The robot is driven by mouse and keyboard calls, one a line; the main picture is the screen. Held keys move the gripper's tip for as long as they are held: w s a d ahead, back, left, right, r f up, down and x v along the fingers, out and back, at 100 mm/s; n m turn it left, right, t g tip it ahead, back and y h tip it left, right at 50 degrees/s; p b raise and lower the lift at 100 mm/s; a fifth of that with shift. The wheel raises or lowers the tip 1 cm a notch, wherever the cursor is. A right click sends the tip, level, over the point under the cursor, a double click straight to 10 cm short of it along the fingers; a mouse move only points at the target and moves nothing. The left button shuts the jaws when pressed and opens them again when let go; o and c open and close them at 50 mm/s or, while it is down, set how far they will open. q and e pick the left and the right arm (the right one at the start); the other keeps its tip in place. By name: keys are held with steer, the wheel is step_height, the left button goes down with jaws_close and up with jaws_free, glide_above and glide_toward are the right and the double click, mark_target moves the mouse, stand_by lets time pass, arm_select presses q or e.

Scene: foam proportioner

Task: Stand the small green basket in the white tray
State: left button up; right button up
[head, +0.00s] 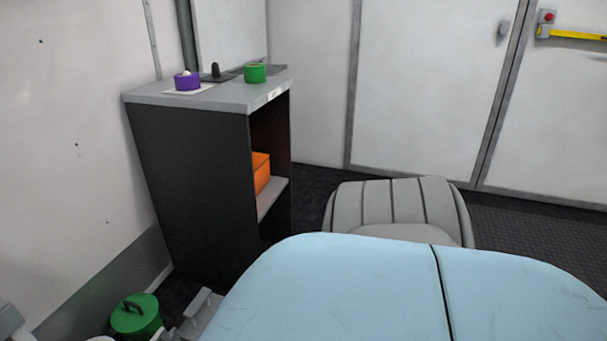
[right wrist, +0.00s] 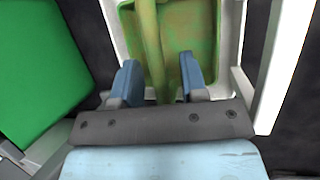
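The small green basket (right wrist: 176,28), yellow-green and worn, shows in the right wrist view, with a long upright strip like a handle (right wrist: 149,35) across it. White tray walls (right wrist: 232,55) show along its sides; how deep it sits among them I cannot tell. My right gripper (right wrist: 162,75) is over the basket, its two blue fingers apart. The basket's lower part is hidden by the gripper. My left gripper is in neither view.
A lidded green container (head: 137,316) stands on the floor by the dark cabinet (head: 195,180). A green surface (right wrist: 38,70) is left of the basket. The cabinet holds a purple round item (head: 187,82), a green one (head: 255,73) and an orange box (head: 261,172). A grey seat (head: 395,205) stands right.

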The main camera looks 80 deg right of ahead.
steer(key=p+v, duration=0.2)
steer(key=shift+r, duration=0.35)
arm_select(q)
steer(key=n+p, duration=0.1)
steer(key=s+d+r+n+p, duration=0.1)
steer(key=p, duration=0.1)
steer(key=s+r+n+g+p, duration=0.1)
steer(key=p, duration=0.1)
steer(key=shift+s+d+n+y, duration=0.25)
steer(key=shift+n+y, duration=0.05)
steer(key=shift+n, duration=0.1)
arm_select(e)
steer(key=v, duration=0.9)
steer(key=shift+a+r, duration=0.2)
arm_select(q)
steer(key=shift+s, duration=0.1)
arm_select(e)
steer(key=shift+s, duration=0.15)
